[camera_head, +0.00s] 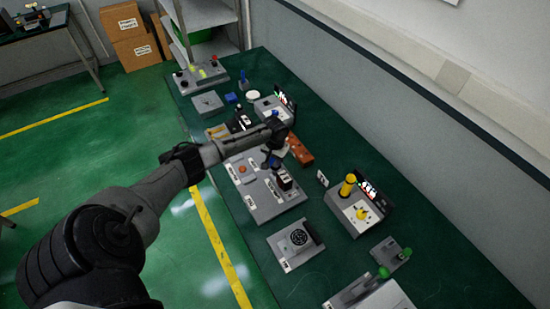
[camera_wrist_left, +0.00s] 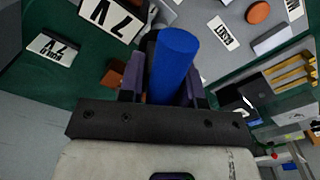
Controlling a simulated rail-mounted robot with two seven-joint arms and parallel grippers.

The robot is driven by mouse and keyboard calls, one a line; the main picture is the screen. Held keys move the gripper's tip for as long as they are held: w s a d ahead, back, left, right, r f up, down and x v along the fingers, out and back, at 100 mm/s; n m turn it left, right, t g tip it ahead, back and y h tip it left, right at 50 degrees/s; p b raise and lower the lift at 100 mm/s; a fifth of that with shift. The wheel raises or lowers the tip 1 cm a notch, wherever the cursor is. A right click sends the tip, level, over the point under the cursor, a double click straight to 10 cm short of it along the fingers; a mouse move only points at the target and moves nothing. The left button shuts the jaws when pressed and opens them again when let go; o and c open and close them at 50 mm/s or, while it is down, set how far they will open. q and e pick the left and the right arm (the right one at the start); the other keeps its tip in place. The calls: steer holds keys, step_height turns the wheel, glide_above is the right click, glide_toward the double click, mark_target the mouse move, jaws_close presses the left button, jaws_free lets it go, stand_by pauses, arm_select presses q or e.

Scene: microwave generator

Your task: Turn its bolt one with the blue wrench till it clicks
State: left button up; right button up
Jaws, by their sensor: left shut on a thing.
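The blue wrench (camera_wrist_left: 175,62) shows in the left wrist view as a thick blue cylindrical handle. My left gripper (camera_wrist_left: 160,82) is shut on it, with a dark finger on each side. In the head view my left gripper (camera_head: 271,158) points down over the middle of the bench, above a grey panel unit (camera_head: 262,205) with a black block (camera_head: 284,178) on it. The wrench is mostly hidden by the gripper there. The wrench's working end and the bolt are hidden, so I cannot tell whether they touch. My right gripper is not in view.
On the green bench (camera_head: 425,270), a box with a yellow handle (camera_head: 348,184) and lit display stands to the right. A grey fan unit (camera_head: 295,240) sits nearer. Green-knobbed units (camera_head: 390,252) are at the front right. A brown block (camera_head: 300,150) lies close beside the gripper.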

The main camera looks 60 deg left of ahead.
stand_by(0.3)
arm_select(q)
steer(key=shift+p, duration=0.35)
steer(key=shift+f, duration=0.55)
stand_by(1.1)
steer(key=shift+a+m, duration=0.1)
steer(key=shift+m, duration=0.6)
steer(key=m, duration=0.2)
steer(key=shift+m, duration=0.4)
steer(key=shift+m, duration=0.3)
